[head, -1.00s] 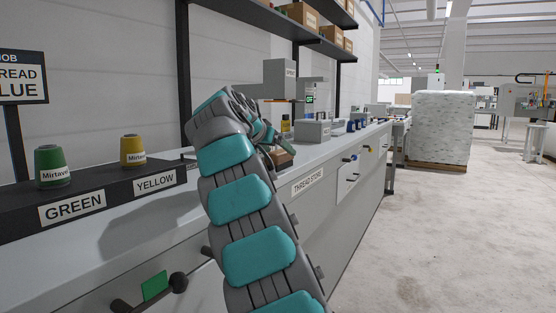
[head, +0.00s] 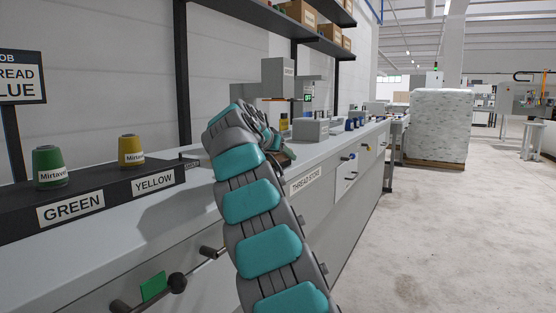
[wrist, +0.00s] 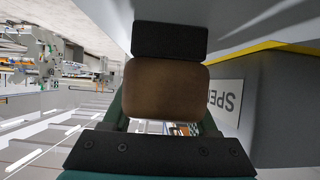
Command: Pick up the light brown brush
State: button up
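The light brown brush (wrist: 166,84) fills the middle of the wrist view, with a brown body and a black block at its far end. My gripper (wrist: 165,112) has a teal finger on each side of the brown body, and it appears shut on it. In the head view the brush shows only as a small brown patch (head: 289,153) beside my gripper (head: 274,143), over the counter (head: 320,150). My arm hides most of both there. I cannot tell whether the brush touches the counter.
A green thread cone (head: 49,166) and a yellow one (head: 131,150) stand on a dark labelled rack at left. A grey box (head: 310,130) and blue items stand farther along the counter. A dark bin with a yellow edge (wrist: 270,46) is close at right in the wrist view. The right floor is clear.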

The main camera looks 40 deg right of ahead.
grip_shut()
jog(key=shift+r, duration=0.1)
dwell(0.4)
